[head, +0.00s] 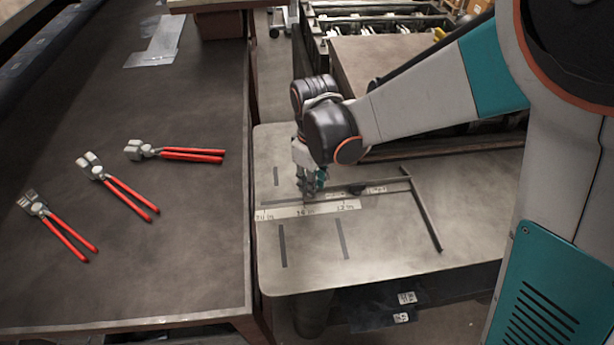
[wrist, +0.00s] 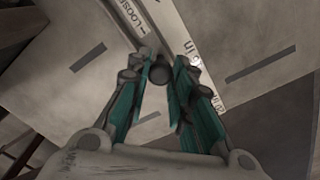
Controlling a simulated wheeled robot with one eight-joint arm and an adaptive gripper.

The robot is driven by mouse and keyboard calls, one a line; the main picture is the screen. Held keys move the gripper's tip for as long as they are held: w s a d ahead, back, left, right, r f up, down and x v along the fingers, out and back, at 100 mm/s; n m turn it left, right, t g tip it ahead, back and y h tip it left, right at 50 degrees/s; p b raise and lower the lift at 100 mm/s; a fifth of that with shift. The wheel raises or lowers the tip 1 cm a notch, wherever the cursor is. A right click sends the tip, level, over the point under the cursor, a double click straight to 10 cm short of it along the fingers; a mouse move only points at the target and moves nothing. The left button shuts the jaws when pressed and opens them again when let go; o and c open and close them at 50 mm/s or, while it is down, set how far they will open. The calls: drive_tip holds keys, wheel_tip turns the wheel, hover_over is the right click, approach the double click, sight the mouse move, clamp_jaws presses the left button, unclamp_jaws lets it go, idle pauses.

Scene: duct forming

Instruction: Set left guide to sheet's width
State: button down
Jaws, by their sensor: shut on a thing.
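My gripper (head: 311,192) is over the grey metal table, at the left part of the guide rail. In the wrist view its teal fingers (wrist: 163,72) are closed around a dark round knob (wrist: 158,76). I take the knob for the left guide's; the guide itself is mostly hidden by my gripper. A pale scale strip (head: 330,208) with inch marks runs below the rail and also shows in the wrist view (wrist: 204,82). A label reading "LOOSE" (wrist: 135,18) lies beside the knob. A long dark bar (head: 426,215) stands at the rail's right end.
Three red-handled pliers (head: 190,154) lie on the dark bench (head: 150,270) to the left. A flat pale metal piece (head: 155,45) lies at its far end. Dark slots (head: 341,238) cut the metal table (head: 390,255). Machinery (head: 375,40) stands behind it. The table's front is clear.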

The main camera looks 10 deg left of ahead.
drive_tip(key=c, duration=1.4)
unclamp_jaws()
wheel_tip(320, 180, up, 8)
drive_tip(key=shift+f, duration=0.25)
